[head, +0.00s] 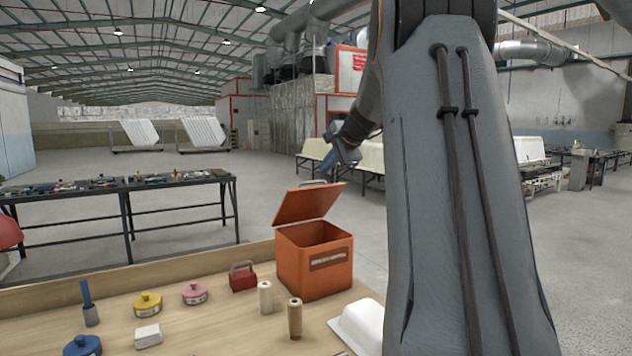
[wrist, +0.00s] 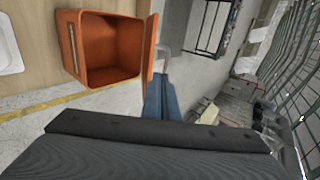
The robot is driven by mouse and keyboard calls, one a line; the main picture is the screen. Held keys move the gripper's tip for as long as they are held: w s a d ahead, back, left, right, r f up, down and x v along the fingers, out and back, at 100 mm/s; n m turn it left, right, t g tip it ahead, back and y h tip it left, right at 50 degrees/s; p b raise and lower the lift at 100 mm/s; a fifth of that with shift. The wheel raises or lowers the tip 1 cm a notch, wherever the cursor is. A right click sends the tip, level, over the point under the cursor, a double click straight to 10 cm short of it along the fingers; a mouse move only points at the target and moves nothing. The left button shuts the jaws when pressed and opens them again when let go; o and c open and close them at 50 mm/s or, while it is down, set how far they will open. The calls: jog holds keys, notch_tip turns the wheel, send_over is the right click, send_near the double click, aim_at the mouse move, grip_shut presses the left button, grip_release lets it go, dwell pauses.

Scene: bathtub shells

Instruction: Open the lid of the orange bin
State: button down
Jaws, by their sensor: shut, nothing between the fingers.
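The orange bin (head: 315,267) stands on the wooden table. Its orange lid (head: 309,204) is raised and tilted up on the far side, and the dark inside of the bin shows below it. In the wrist view the bin (wrist: 100,50) lies at the upper left with its opening visible, and the lid (wrist: 150,45) shows nearly edge-on. My gripper (head: 328,166) is shut and empty, close to the top edge of the raised lid. In the wrist view its blue fingers (wrist: 160,92) lie at the lid's edge; I cannot tell whether they touch it.
On the table (head: 215,325) left of the bin are a red block with a handle (head: 243,276), pink (head: 195,293) and yellow (head: 147,303) round pieces, and two spools (head: 295,318). A workbench (head: 120,183) stands behind, left.

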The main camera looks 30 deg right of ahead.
aim_at(314, 187)
jog(key=p+x, duration=0.2)
jog(key=x, duration=0.7)
jog(key=shift+w+d+f+p, duration=0.1)
jog(key=shift+w+f+p, duration=0.1)
jog(key=shift+w+p, duration=0.15)
